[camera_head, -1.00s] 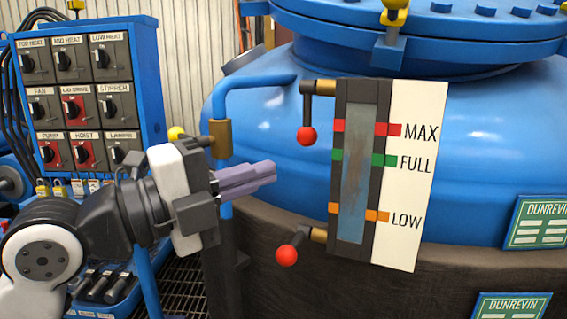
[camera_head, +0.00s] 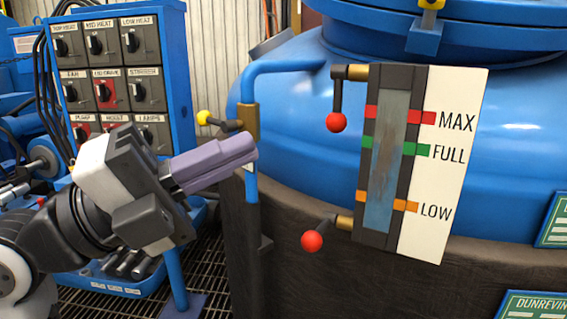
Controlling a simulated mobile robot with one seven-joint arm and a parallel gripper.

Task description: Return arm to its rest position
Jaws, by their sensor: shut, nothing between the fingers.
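My gripper (camera_head: 248,146) is in the left half of the head view, with its purple-grey fingers together and nothing between them. The fingers point right and slightly up. Their tips appear just in front of the blue pipe stand, below its brass valve; I cannot tell how far apart they are in depth. My arm comes in from the lower left edge.
A blue switch panel (camera_head: 108,75) stands behind my gripper. The brass valve (camera_head: 246,122) has a yellow-knobbed lever. The level gauge (camera_head: 390,160) with two red-knobbed levers is to the right, before the blue furnace vessel (camera_head: 510,150). Grating floor (camera_head: 210,275) shows below.

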